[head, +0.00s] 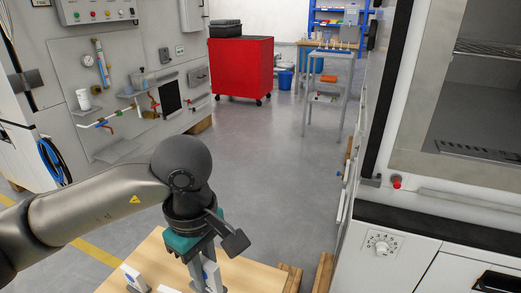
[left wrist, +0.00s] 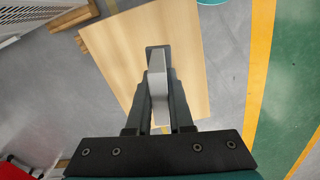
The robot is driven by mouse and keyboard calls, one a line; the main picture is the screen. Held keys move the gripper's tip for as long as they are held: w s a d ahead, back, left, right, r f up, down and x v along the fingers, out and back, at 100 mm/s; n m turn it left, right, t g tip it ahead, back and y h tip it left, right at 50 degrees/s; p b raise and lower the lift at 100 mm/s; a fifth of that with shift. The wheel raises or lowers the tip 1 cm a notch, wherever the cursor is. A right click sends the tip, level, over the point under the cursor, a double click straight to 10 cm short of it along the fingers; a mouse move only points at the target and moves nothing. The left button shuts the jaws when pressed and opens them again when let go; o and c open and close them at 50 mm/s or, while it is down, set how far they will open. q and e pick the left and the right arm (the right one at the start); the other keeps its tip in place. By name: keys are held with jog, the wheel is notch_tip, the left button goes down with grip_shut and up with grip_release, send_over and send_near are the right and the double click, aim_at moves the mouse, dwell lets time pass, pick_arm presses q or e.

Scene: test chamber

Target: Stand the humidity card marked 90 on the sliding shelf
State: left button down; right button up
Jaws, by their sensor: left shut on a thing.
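My left gripper (head: 205,280) points down over a pale wooden table top (head: 262,275) at the bottom of the head view. I cannot read any number. Another white card (head: 134,276) with a blue mark stands left of the gripper. The test chamber at the right holds a wire shelf (head: 485,48) and a lower grating (head: 475,150); I cannot tell which slides.
The chamber's white front has a dial (head: 382,246) and a red knob (head: 397,182). A grey wall panel (head: 125,100) with fittings stands at the left. A red cabinet (head: 241,66) and a small grey table (head: 328,55) stand at the back. The floor between is clear.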

pick_arm(q)
jog(key=r+m+p, duration=0.1)
jog(key=a+r+m+p, duration=0.1)
jog(key=r+m, duration=0.1)
jog(key=a+r+m+p, duration=0.1)
jog(key=m, duration=0.1)
jog(key=shift+a+r, duration=0.25)
jog(key=shift+r, duration=0.1)
jog(key=a+r+m+p, duration=0.1)
jog(key=m, duration=0.1)
jog(key=r+m+p, duration=0.2)
jog(key=a+r+m+p, duration=0.1)
jog(key=m, duration=0.1)
jog(key=shift+s+a+r+m, duration=0.2)
jog(key=shift+a+r+m, duration=0.1)
jog(key=shift+r+m, duration=0.1)
pick_arm(e)
jog(key=s+d+f, duration=0.7)
jog(key=s, duration=0.4)
jog(key=shift+s+d+f+h, duration=0.15)
jog(key=shift+f+h, duration=0.25)
pick_arm(q)
jog(key=shift+f, duration=0.1)
